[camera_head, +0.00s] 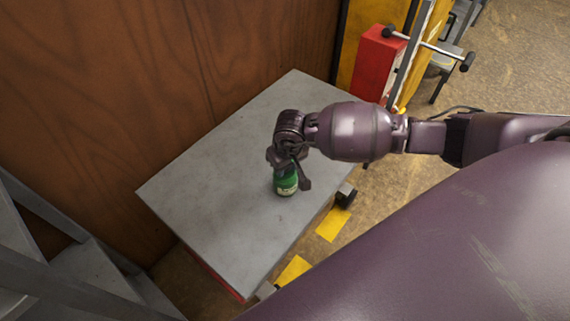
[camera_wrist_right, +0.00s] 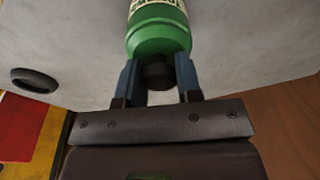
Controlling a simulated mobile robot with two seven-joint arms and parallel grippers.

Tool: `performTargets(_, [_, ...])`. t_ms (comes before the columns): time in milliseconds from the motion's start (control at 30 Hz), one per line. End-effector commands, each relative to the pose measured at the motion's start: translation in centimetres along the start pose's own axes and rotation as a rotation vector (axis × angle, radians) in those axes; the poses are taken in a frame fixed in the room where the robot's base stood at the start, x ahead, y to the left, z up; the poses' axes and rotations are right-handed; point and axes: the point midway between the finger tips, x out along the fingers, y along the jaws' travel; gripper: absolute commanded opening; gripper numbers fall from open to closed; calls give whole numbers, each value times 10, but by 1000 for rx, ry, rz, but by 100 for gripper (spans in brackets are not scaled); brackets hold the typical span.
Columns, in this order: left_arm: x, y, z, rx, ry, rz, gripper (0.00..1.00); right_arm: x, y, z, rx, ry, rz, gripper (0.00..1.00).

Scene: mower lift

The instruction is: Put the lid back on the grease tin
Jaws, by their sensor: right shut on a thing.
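The green grease tin (camera_head: 287,188) with a pale label stands on the grey table. In the right wrist view the labelled tin (camera_wrist_right: 157,8) is at the top. The green lid (camera_wrist_right: 158,40) with a dark round knob (camera_wrist_right: 159,76) covers its near end. I cannot tell whether it is fully seated. My right gripper (camera_head: 289,168) is over the tin's top. In the wrist view its two blue fingers (camera_wrist_right: 159,84) are on either side of the knob, shut on it. In the head view my gripper hides most of the lid. My left gripper is not in view.
The grey table top (camera_head: 210,185) is otherwise clear. A wooden wall (camera_head: 110,90) runs behind it and grey metal steps (camera_head: 75,265) stand at the left. A red box (camera_head: 377,65) and a T-handled bar (camera_head: 430,46) are beyond the table at upper right.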

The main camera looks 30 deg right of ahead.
Motion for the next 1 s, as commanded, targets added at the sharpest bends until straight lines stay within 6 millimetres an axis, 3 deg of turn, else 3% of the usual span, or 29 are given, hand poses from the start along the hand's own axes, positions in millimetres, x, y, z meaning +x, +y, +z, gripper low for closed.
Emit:
performTargets(933, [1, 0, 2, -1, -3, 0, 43, 0, 0, -1, 1, 2, 0, 10])
performTargets(967, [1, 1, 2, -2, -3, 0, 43, 0, 0, -1, 1, 2, 0, 37])
performTargets(1000, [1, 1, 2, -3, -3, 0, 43, 0, 0, -1, 1, 1, 0, 43])
